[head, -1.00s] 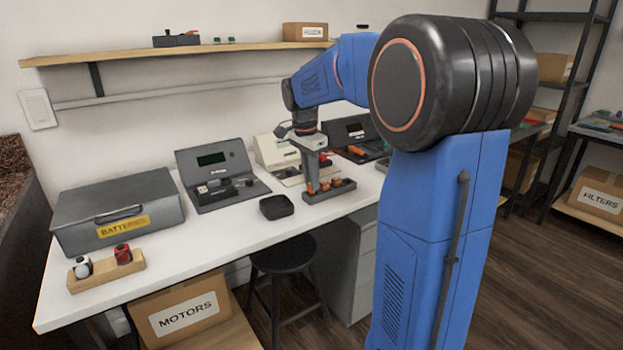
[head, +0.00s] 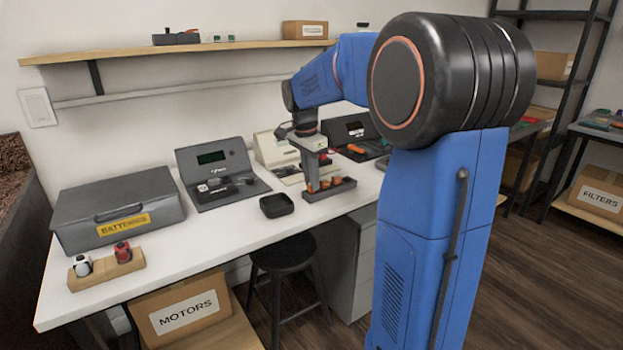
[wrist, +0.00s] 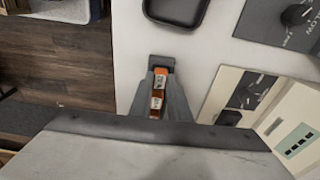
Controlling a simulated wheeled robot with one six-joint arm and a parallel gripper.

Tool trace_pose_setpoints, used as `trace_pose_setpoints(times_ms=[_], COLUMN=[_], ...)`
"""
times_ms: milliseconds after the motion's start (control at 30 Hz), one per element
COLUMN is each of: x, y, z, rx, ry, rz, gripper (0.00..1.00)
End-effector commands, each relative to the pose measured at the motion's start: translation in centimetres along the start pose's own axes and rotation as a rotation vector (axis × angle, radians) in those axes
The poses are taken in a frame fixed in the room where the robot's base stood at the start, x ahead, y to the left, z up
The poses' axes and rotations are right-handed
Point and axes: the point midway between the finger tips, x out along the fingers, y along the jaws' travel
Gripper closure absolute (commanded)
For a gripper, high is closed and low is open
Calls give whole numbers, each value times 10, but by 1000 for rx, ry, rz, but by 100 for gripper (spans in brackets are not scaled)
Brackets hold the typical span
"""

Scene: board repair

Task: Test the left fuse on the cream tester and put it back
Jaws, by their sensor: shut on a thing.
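A grey fuse holder (head: 343,187) stands near the front edge of the white bench with several orange fuses in a row. My gripper (head: 312,182) points down at the holder's left end, shut on the left fuse (head: 312,187). The fuse looks low at the holder; I cannot tell whether it is still seated. In the wrist view my gripper (wrist: 160,95) surrounds orange, white-labelled fuse bodies (wrist: 158,92), which overlap there. The cream tester (head: 268,150) stands behind the holder, partly hidden by my arm. It also shows at the right of the wrist view (wrist: 222,98).
A black tray (head: 277,206) sits left of the holder. A dark grey tester (head: 214,160) and a battery case (head: 85,215) stand further left. Another dark tester (head: 352,130) is right of the cream one. A wooden block (head: 100,277) is at front left.

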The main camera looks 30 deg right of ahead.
Motion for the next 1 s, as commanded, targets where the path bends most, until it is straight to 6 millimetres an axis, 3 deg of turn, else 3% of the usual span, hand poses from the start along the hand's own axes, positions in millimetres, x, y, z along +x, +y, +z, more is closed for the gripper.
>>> trace_pose_setpoints(times_ms=[367,400,467,667,733,1000], x=[2,2,2,2,2,2], y=[0,0,0,0,0,0], z=[0,0,0,0,0,0], rx=[0,0,0,0,0,0], ry=[0,0,0,0,0,0], rz=[0,0,0,0,0,0], gripper=[100,74,62,62,51,51])
